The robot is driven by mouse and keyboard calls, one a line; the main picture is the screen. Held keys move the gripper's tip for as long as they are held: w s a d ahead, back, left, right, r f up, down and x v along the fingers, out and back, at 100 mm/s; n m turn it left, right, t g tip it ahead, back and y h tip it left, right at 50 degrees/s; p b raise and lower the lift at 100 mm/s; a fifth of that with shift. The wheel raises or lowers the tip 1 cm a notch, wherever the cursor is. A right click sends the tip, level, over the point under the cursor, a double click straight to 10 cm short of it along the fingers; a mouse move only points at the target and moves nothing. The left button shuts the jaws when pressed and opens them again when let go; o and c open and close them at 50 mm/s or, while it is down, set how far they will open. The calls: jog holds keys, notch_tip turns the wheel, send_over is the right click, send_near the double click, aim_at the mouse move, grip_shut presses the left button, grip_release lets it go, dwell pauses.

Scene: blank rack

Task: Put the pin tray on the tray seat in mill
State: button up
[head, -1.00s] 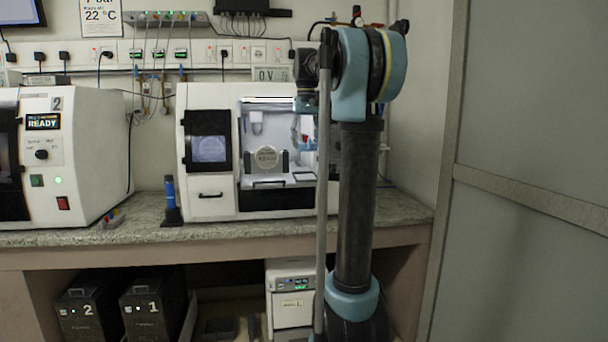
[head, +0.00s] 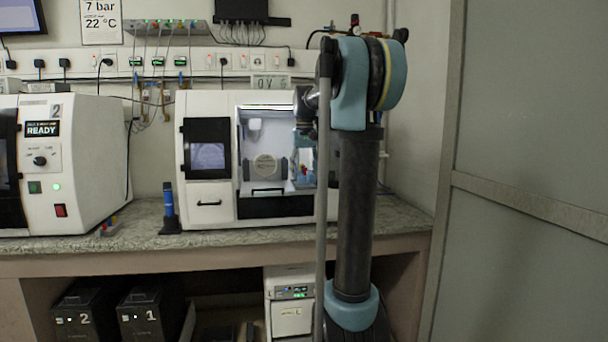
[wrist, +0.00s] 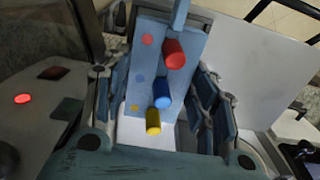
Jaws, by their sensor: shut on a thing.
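The pin tray (wrist: 148,65) is a light blue plate with a red, a blue and a yellow pin standing out of it. My gripper (wrist: 163,105) is shut on it, one finger on each side in the wrist view. In the head view the tray (head: 305,176) shows as a small bluish piece with coloured spots at the right side of the open mill (head: 208,105), partly behind my arm. The gripper is mostly hidden there. The tray seat cannot be made out now; the tray and arm cover that area.
A round pale disc (head: 265,167) sits in a holder inside the lit mill chamber. Another white machine (head: 80,165), marked 2 and READY, stands left. A blue-handled tool (head: 169,205) stands on the bench (head: 90,247) between them. A grey panel (head: 530,130) closes off the right side.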

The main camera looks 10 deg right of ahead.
jog(key=shift+f, duration=0.6)
jog(key=o, duration=1.1)
jog(key=shift+o, duration=0.2)
notch_tip(320, 180, up, 13)
jog(key=s+f+t, duration=0.1)
jog(key=s+f, duration=1.6)
jog(key=f, duration=0.3)
jog(key=s+f+t, duration=0.1)
jog(key=s+f, duration=1.6)
jog(key=f, duration=0.3)
jog(key=shift+s+f, duration=0.25)
jog(key=shift+s, duration=0.15)
